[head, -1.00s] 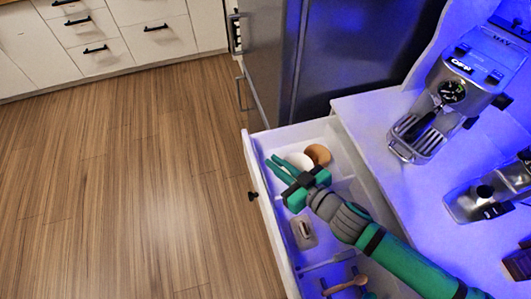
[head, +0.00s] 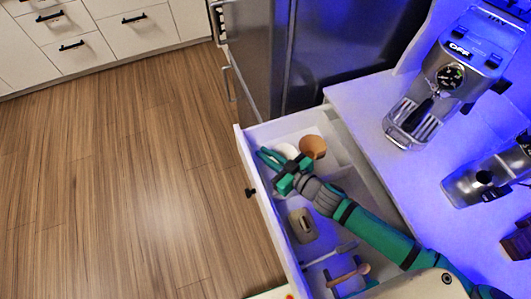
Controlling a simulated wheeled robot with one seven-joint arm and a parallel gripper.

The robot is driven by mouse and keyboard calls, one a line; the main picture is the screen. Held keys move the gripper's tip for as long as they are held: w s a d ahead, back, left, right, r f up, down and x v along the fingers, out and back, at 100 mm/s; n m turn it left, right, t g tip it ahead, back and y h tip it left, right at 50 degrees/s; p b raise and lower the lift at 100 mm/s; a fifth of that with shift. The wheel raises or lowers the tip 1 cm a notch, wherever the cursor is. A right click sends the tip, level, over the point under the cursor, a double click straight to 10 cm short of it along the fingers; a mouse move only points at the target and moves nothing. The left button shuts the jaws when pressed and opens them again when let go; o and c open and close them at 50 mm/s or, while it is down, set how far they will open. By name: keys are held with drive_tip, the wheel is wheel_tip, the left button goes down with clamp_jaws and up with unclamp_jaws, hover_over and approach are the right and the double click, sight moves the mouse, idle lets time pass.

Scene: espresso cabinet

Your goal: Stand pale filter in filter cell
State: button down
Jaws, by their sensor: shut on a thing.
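The pale filter (head: 288,151) is a small white shape at the far end of the open drawer (head: 243,158). It is partly hidden behind my gripper (head: 264,155), whose green fingers are closed on it. A brown filter-like cup (head: 312,147) stands just right of the pale one, in the far compartment. My gripper reaches over the drawer from the lower right. The fingers and arm hide part of the cells, so I cannot tell whether the pale filter touches the drawer floor.
A grey-beige item (head: 302,225) lies in the middle compartment. A wooden-handled tool (head: 347,275) lies in the near one. The white counter (head: 365,110) with an espresso machine (head: 440,85) is at right. A steel fridge (head: 255,60) stands behind. Open floor lies left.

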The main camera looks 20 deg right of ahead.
drive_tip(key=shift+s, duration=0.2)
drive_tip(key=shift+d+f, duration=0.1)
drive_tip(key=shift+f, duration=0.05)
